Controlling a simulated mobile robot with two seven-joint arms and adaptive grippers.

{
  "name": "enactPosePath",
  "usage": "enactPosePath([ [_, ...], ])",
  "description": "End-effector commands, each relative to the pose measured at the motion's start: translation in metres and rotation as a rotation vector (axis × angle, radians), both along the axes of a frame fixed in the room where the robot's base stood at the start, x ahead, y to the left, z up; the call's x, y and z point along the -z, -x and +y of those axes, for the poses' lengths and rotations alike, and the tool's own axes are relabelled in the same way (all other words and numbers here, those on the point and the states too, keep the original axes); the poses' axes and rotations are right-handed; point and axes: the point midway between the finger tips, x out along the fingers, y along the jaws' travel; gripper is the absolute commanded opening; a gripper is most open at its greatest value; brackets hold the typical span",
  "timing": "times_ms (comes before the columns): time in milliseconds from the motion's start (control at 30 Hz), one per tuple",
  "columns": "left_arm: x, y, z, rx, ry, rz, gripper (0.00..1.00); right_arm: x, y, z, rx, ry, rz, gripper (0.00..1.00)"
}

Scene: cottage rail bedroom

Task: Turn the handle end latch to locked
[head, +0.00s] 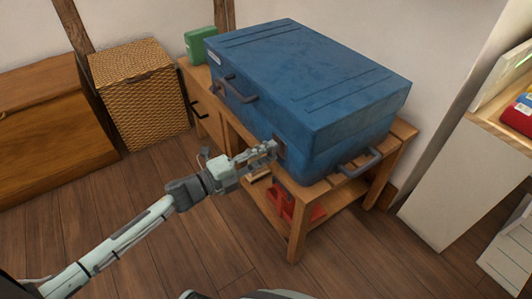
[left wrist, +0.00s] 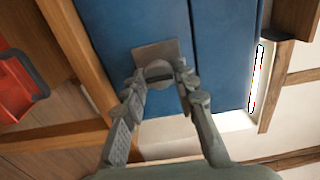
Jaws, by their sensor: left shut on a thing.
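A large blue case (head: 310,75) lies closed on a wooden bench. Its front has a carry handle (head: 238,90) toward the left, and another handle (head: 360,165) sits on its right end. The latch (head: 279,147) is near the front's right corner and is partly hidden by my gripper. In the left wrist view the latch shows as a metal plate (left wrist: 155,52) with a rounded turning piece. My left gripper (head: 267,151) is shut on that piece, one finger on each side; it also shows in the left wrist view (left wrist: 160,80). My right gripper is not in view.
The wooden bench (head: 402,132) has a lower shelf with a red object (head: 282,200) under the case. A wicker basket (head: 138,95) and wooden chest (head: 55,130) stand left. Open floor lies in front.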

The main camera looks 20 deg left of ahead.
Motion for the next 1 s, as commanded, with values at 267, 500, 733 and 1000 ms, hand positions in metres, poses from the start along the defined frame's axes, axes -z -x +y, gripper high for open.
enactPosePath([
  [267,0.001,0.0,0.0,0.0,-0.001,0.001,0.48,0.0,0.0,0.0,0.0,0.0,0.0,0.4],
  [500,0.0,0.001,0.001,0.0,0.0,0.001,0.48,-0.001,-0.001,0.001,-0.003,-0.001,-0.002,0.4],
  [733,0.001,0.024,0.018,0.0,-0.002,0.004,0.48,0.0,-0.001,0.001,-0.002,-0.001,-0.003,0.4],
  [1000,0.002,0.069,0.054,-0.001,-0.001,0.004,0.48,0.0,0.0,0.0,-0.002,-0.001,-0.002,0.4],
])
